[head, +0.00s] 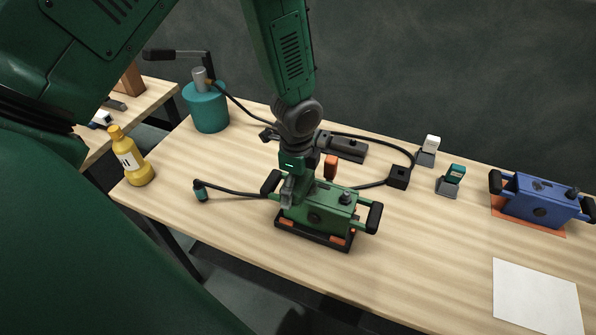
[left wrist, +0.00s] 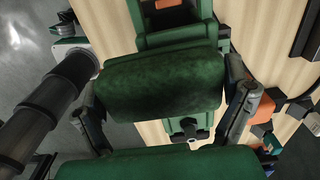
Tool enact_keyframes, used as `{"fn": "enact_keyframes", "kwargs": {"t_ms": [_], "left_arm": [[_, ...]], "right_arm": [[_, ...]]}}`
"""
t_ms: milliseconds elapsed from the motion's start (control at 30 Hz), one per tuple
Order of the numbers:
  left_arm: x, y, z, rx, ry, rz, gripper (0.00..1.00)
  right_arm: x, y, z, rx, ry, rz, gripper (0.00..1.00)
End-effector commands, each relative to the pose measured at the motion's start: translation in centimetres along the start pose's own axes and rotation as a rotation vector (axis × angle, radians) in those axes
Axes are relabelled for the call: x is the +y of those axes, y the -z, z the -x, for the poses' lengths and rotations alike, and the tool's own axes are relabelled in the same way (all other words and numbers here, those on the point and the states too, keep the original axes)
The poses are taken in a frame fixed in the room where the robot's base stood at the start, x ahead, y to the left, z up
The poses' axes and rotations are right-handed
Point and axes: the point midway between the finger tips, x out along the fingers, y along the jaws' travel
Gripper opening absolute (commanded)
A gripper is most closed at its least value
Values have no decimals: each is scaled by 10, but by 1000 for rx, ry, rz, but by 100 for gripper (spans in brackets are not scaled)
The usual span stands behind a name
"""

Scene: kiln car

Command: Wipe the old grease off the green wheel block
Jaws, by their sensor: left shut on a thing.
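The green wheel block (head: 318,212) sits in a dark tray on the bench in the head view, with black grips at both ends and a knob on top. My left gripper (head: 291,188) reaches down from above onto the block's left part. In the left wrist view its two dark fingers (left wrist: 165,112) stand on either side of a green thing (left wrist: 160,85) with dark smudges. It is shut on that thing; I cannot tell whether this is the block or something held against it. My right gripper is out of view.
A yellow bottle (head: 131,156) and a teal canister (head: 206,107) with a hose stand at the left. Small holders with a white piece (head: 430,145) and a teal piece (head: 455,174) stand behind. A blue block (head: 540,199) and a white sheet (head: 537,297) are at right. The front bench is clear.

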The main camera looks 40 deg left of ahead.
Motion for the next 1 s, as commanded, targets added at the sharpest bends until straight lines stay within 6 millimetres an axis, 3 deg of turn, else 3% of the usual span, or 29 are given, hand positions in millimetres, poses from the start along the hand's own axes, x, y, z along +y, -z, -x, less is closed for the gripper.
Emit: {"fn": "enact_keyframes", "kwargs": {"t_ms": [1000], "left_arm": [[0, 0, -10, 0, 0, 0, 70]], "right_arm": [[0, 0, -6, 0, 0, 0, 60]]}}
